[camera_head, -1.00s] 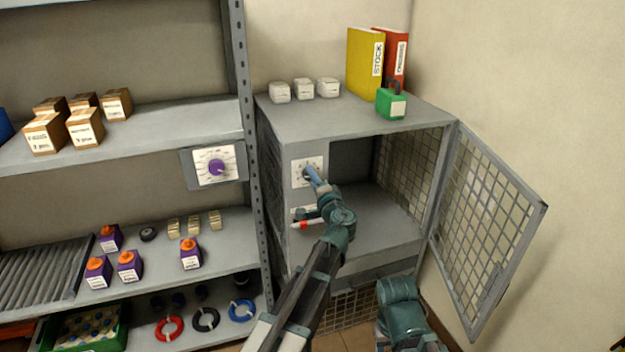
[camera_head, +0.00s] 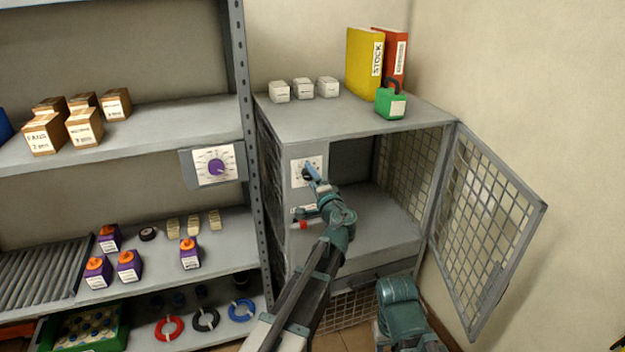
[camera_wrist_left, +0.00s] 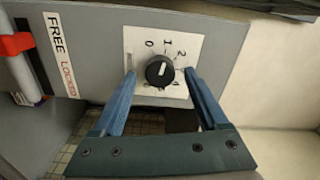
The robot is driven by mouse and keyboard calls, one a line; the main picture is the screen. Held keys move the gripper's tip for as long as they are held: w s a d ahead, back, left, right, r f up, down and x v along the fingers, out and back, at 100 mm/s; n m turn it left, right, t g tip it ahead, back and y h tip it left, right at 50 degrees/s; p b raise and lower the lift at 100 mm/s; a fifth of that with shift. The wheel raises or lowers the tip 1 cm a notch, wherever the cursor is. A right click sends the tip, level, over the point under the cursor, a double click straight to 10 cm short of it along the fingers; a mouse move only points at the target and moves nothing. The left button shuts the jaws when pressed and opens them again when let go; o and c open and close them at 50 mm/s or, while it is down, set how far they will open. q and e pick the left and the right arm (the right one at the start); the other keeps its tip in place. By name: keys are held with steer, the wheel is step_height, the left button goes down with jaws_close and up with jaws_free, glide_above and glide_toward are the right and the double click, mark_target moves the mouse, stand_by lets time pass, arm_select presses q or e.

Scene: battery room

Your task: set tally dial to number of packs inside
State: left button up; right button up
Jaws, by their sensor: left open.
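The tally dial is a black round knob (camera_wrist_left: 159,71) with a white mark on a white numbered plate (camera_wrist_left: 185,45). In the left wrist view the mark points up, near the 1. The plate also shows on the cabinet front (camera_head: 298,181) in the head view. My left gripper (camera_head: 309,169) is at the dial, its open blue fingers on either side of the knob; I cannot tell whether they touch it. The cabinet (camera_head: 345,127) has its mesh door (camera_head: 490,225) swung open to the right. The visible inside floor is bare; part is hidden. My right gripper is not in view.
A red-ended lever (camera_wrist_left: 15,44) beside a FREE/LOCKED label (camera_wrist_left: 61,50) is close to the dial. A shelf at left holds a purple dial (camera_head: 215,166) and purple packs with orange caps (camera_head: 190,253). A green padlock (camera_head: 391,103) and binders stand on the cabinet.

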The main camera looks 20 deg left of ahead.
arm_select(q)
steer(key=v, duration=1.3)
steer(key=shift+s+d, duration=0.25)
steer(key=shift+s, duration=0.1)
steer(key=s+a+f+n+g+h, duration=0.2)
steer(key=s+a+f+n+g, duration=0.3)
steer(key=f, duration=0.4)
steer(key=s+a+f+n+g+h, duration=0.3)
steer(key=s+f+g, duration=0.4)
steer(key=f, duration=0.3)
steer(key=s+d+f+n+g+h, duration=0.1)
steer(key=s+d+f+g+h, duration=0.15)
steer(key=s+d+h, duration=0.3)
steer(key=s+d+r+m+y+p, duration=0.1)
steer(key=s+d+r+m+p, duration=0.2)
steer(key=d, duration=0.7)
steer(key=s+r+p, duration=0.2)
steer(key=s+p, duration=0.1)
steer(key=shift+s+d+r+m+g+y, duration=0.2)
steer(key=shift+d+r+m+g+y, duration=0.1)
steer(key=shift+d+m+g+y, duration=0.1)
